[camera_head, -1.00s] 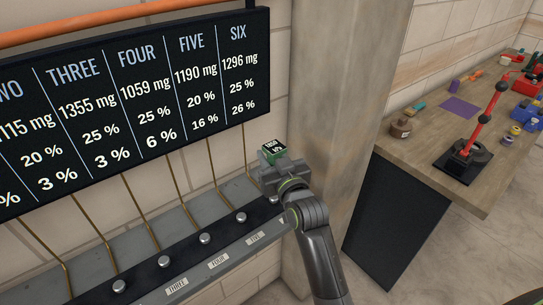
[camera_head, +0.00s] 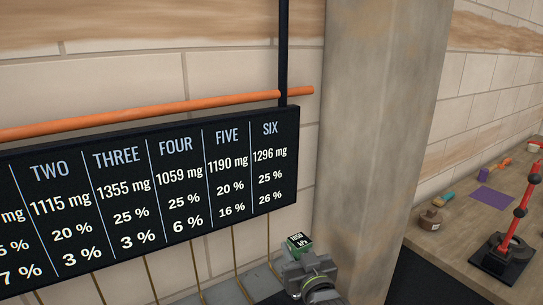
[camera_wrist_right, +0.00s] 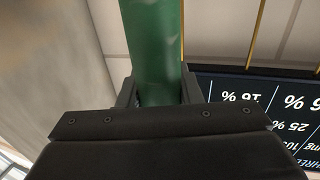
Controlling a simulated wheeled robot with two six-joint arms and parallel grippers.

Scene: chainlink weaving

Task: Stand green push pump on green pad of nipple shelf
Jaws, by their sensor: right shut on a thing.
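The green push pump (camera_head: 299,242) shows at the bottom of the head view, a small green block-like end with white lettering. It is a green cylinder in the right wrist view (camera_wrist_right: 153,40). My right gripper (camera_head: 301,258) is shut on it, with a dark finger on each side in the right wrist view (camera_wrist_right: 158,92). The pump is held up near the wall, below the right end of the black board. I see no green pad in either current view, and I cannot tell which shelf is the nipple shelf. My left gripper is not in view.
A black board (camera_head: 150,200) with columns of figures hangs on the wall under an orange pipe (camera_head: 150,112). Thin brass rods (camera_head: 195,265) run below it to a grey ledge (camera_head: 257,285), mostly cut off. A concrete pillar (camera_head: 375,150) stands right, before a workbench (camera_head: 455,240).

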